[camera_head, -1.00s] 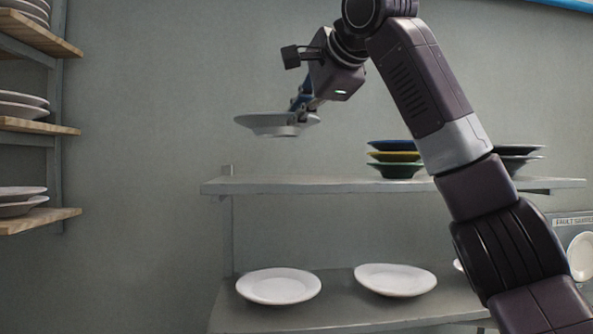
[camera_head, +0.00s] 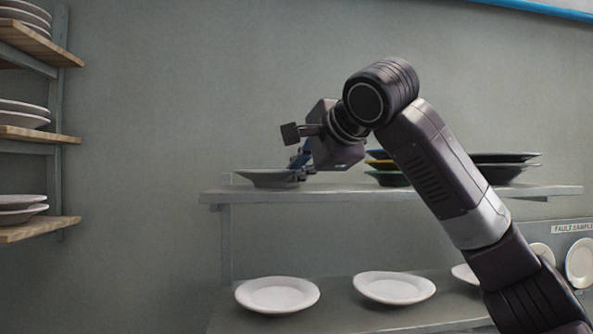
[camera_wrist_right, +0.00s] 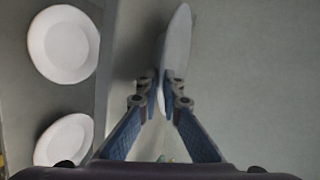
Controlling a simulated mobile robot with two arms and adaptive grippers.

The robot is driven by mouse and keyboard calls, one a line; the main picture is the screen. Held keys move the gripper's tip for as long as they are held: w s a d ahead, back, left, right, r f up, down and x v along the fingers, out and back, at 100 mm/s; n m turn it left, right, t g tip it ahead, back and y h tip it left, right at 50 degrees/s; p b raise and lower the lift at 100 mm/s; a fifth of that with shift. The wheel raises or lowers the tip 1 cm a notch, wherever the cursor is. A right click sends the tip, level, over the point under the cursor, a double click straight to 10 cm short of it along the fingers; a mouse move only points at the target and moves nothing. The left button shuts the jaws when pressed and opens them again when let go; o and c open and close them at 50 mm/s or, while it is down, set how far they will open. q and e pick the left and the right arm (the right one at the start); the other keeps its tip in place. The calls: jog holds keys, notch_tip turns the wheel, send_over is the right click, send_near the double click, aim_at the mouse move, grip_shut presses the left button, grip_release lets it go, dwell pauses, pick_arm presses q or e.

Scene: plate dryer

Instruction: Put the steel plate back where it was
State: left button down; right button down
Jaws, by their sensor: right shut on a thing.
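The steel plate (camera_head: 262,178) is a grey, shallow plate at the left end of the upper shelf (camera_head: 330,192) in the head view. It looks level and sits at shelf height; I cannot tell if it touches the shelf. My right gripper (camera_head: 299,172) is shut on its right rim. In the right wrist view the plate (camera_wrist_right: 178,45) shows nearly edge-on between the fingertips of the right gripper (camera_wrist_right: 160,92). My left gripper is not in view.
White plates (camera_head: 278,295) lie on the lower shelf (camera_head: 340,310). A stack of coloured plates (camera_head: 388,178) and a dark stack (camera_head: 505,160) stand further right on the upper shelf. Wooden racks (camera_head: 40,228) with white plates are at the left.

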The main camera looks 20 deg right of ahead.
jog(key=c, duration=2.5)
grip_release()
jog(key=o, duration=0.4)
jog(key=shift+s+a, duration=0.1)
jog(key=shift+a, duration=0.05)
jog(key=shift+s, duration=0.2)
jog(key=b+v, duration=0.4)
jog(key=v, duration=0.7)
jog(key=shift+s+r+b, duration=0.25)
jog(key=shift+b, duration=0.05)
